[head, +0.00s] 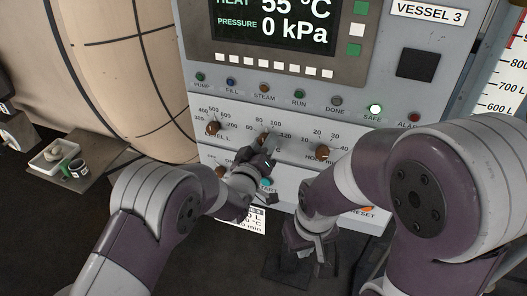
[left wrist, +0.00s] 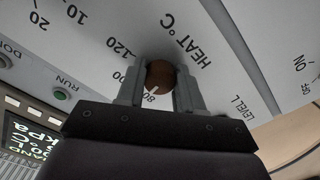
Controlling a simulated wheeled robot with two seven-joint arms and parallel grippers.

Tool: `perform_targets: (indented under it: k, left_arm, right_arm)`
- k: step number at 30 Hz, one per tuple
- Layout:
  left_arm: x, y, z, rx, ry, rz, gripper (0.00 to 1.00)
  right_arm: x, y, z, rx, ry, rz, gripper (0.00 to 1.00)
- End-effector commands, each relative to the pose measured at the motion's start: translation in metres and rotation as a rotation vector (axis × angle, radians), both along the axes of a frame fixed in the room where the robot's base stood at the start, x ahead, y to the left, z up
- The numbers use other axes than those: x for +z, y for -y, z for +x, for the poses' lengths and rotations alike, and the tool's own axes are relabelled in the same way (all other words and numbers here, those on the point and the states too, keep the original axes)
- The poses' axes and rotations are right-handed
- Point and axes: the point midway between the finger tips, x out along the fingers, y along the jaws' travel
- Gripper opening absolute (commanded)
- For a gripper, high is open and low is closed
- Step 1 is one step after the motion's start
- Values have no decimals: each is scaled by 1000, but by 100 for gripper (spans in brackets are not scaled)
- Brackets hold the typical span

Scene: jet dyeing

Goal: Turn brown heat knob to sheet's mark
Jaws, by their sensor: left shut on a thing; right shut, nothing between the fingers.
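The brown heat knob (left wrist: 160,73) sits between the two fingers of my left gripper (left wrist: 160,90) in the left wrist view, and the fingers are shut on it. Its white pointer line points at or close to the 80 on the dial. In the head view the knob (head: 261,138) is partly hidden behind my left gripper (head: 267,155). The sheet (head: 255,222) hangs below the panel, mostly covered by my left arm; its heat figure cannot be read. My right gripper (head: 318,262) is shut and empty, low in front of the panel.
A brown level knob (head: 213,128) is left of the heat knob, and another brown knob (head: 322,152) is to the right. The display (head: 275,25) reads 55 °C and 0 kPa. The safe lamp (head: 375,108) is lit. A small shelf (head: 45,190) holds cups at left.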

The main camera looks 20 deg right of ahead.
Motion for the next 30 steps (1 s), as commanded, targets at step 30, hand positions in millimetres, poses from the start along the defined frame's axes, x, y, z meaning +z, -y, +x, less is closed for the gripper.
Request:
perform_targets:
  k: [30]
  left_arm:
    - [-12, -3, 1, -5, 527, 801, 5]
  right_arm:
    - [-105, 0, 0, 0, 0, 0, 0]
